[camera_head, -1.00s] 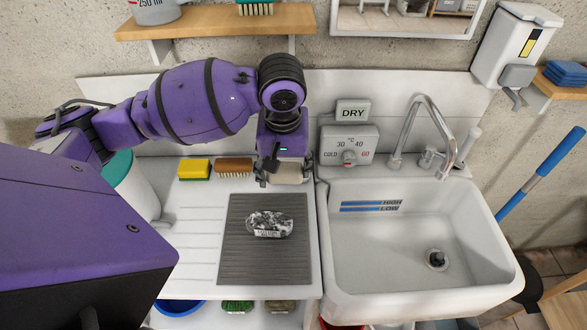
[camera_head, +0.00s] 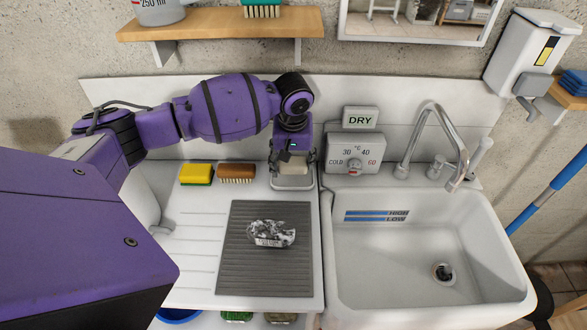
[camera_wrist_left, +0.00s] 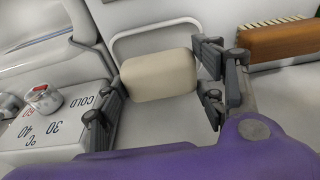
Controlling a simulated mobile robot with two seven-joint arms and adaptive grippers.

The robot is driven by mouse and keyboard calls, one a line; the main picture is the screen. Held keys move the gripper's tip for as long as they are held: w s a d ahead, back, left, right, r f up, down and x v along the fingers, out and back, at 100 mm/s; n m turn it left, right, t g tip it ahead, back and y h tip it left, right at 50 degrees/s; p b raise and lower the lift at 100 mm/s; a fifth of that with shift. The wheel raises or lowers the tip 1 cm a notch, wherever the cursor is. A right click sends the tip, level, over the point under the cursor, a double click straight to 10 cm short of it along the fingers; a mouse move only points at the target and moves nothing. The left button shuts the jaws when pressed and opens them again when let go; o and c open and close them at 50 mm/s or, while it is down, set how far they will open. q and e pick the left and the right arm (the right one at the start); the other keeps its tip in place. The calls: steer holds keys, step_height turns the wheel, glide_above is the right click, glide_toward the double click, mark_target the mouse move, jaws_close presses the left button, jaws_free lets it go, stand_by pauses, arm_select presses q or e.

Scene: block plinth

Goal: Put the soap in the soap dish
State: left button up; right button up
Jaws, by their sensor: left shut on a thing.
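The soap, a cream rounded block (camera_head: 294,163), is held between the fingers of my left gripper (camera_head: 292,165) at the back of the counter. In the left wrist view the soap (camera_wrist_left: 158,75) shows between the dark fingers (camera_wrist_left: 160,95), which stand at its two ends. The soap dish, a pale tray with a raised rim (camera_head: 292,184), is under and just in front of the soap. Its rim also shows in the left wrist view (camera_wrist_left: 152,27). I cannot tell whether the soap touches the dish. My right gripper is not in view.
A brown brush (camera_head: 237,172) and a yellow-green sponge (camera_head: 196,174) lie left of the dish. The temperature control box (camera_head: 354,151) is close on its right. A black-and-white item (camera_head: 271,234) lies on the grey ribbed mat (camera_head: 265,275). The sink (camera_head: 425,265) is at the right.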

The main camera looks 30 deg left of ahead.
mark_target(293, 163)
arm_select(q)
steer(key=shift+w+f, duration=0.15)
steer(key=shift+f, duration=1.5)
steer(key=shift+f, duration=0.15)
steer(key=o, duration=1.2)
steer(key=shift+c, duration=0.2)
steer(key=shift+s+d+r, duration=0.1)
steer(key=shift+s+r, duration=0.1)
steer(key=shift+r, duration=1.05)
steer(key=shift+s+d+r, duration=0.1)
steer(key=shift+s+r, duration=0.1)
steer(key=shift+r, duration=1.1)
steer(key=shift+s+d+r, duration=0.1)
steer(key=shift+s+r, duration=0.1)
steer(key=shift+r, duration=1.05)
